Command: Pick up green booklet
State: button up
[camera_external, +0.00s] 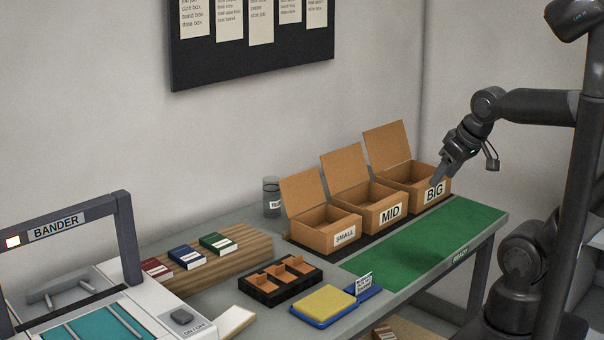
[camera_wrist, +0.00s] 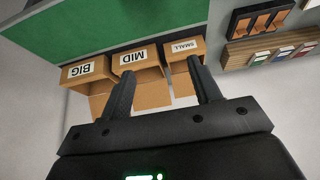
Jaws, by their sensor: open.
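The green booklet (camera_external: 217,244) lies on a ridged wooden board, at the right end of a row with a blue booklet (camera_external: 187,257) and a red booklet (camera_external: 156,268). In the wrist view the green booklet (camera_wrist: 261,56) is small at the upper right, on the same board. My gripper (camera_external: 440,180) is open and empty, held in the air by the BIG box at the right, far from the booklet. In the wrist view its two fingers (camera_wrist: 162,77) are spread apart with nothing between them.
Open cardboard boxes labelled SMALL (camera_external: 325,232), MID (camera_external: 376,208) and BIG (camera_external: 414,186) line the back. A black divided tray (camera_external: 262,296), a yellow pad (camera_external: 323,301) and a jar (camera_external: 271,197) stand nearby. The bander (camera_external: 125,240) is at left. The green mat (camera_external: 425,243) is clear.

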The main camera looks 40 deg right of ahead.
jog(key=o, duration=0.3)
jog(key=shift+o, duration=0.2)
jog(key=w+a+r+g, duration=0.1)
jog(key=w+a+r, duration=0.2)
jog(key=w, duration=0.3)
jog(key=w+a+r, duration=0.2)
jog(key=w+r, duration=0.2)
jog(key=w, duration=0.3)
jog(key=g, duration=0.5)
send_over(218, 241)
notch_tip(218, 241, down, 15)
jog(key=f, duration=0.4)
jog(key=shift+d+f, duration=0.3)
jog(key=shift+f, duration=0.05)
jog(key=shift+w+a+f, duration=0.1)
jog(key=shift+a+f, duration=0.05)
jog(key=shift+f, duration=1.15)
jog(key=shift+a+f, duration=0.1)
jog(key=shift+f, duration=1.2)
